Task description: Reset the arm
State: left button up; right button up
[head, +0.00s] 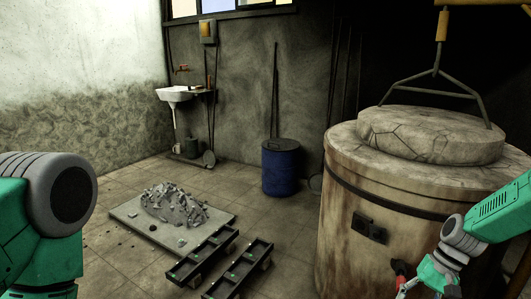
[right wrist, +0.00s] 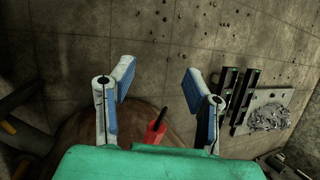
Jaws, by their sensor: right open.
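My right arm comes in from the right in the head view. Its gripper (head: 405,287) is low in front of the furnace (head: 345,215), partly cut by the bottom edge. In the right wrist view my right gripper (right wrist: 158,82) is open, with two blue-padded fingers spread wide and nothing between the tips. A red handle-like part (right wrist: 155,127) shows behind the fingers, nearer the palm; it also shows in the head view (head: 399,268) beside the furnace. I cannot tell whether it touches the gripper. My left arm shows at the left edge; its gripper is out of view.
A cracked stone lid (head: 430,135) hangs from a hook frame on the furnace. A grey rubble pile (head: 175,205) lies on a flat board (head: 125,211).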

jog(key=s+a+f+n+h+p, duration=0.2)
jog(key=s+a+f, duration=0.15)
jog(key=s, duration=0.45)
jog(key=s+a+f+n+h+p, duration=0.1)
jog(key=s+a+f+n+h, duration=0.15)
jog(key=s+f, duration=0.4)
jog(key=s+r+n+t+p, duration=0.1)
jog(key=s+r, duration=0.1)
jog(key=s, duration=0.5)
jog(key=s+a+r+n+t+p, duration=0.1)
jog(key=s+r+n, duration=0.1)
jog(key=s, duration=0.6)
jog(key=shift+s+a+r+h, duration=0.2)
jog(key=shift+s+r+h, duration=0.15)
jog(key=shift+r, duration=0.4)
